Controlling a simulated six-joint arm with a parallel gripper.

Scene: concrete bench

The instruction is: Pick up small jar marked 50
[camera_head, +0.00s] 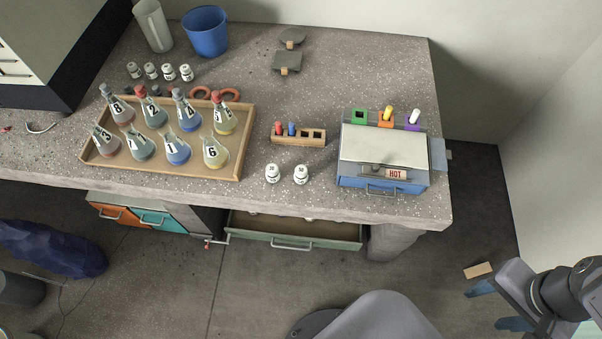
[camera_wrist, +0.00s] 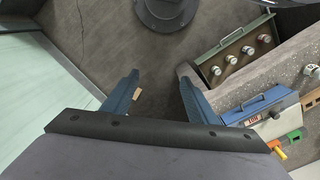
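Several small white jars are in view, and their markings are too small to read, so I cannot tell which is marked 50. Two jars, a left one (camera_head: 272,174) and a right one (camera_head: 301,175), stand near the bench's front edge. A row of similar jars (camera_head: 168,73) stands at the back left. More jars (camera_wrist: 231,60) sit in the open drawer (camera_wrist: 234,35). My gripper (camera_head: 497,306) is off the bench at the lower right, far from the jars. Its blue fingers are apart and empty in the wrist view (camera_wrist: 160,95).
A wooden tray (camera_head: 242,160) of labelled flasks stands left of the front jars. A tube rack (camera_head: 312,138) is behind them, and a box marked HOT (camera_head: 385,145) is to their right. The open drawer (camera_head: 290,242) juts out below.

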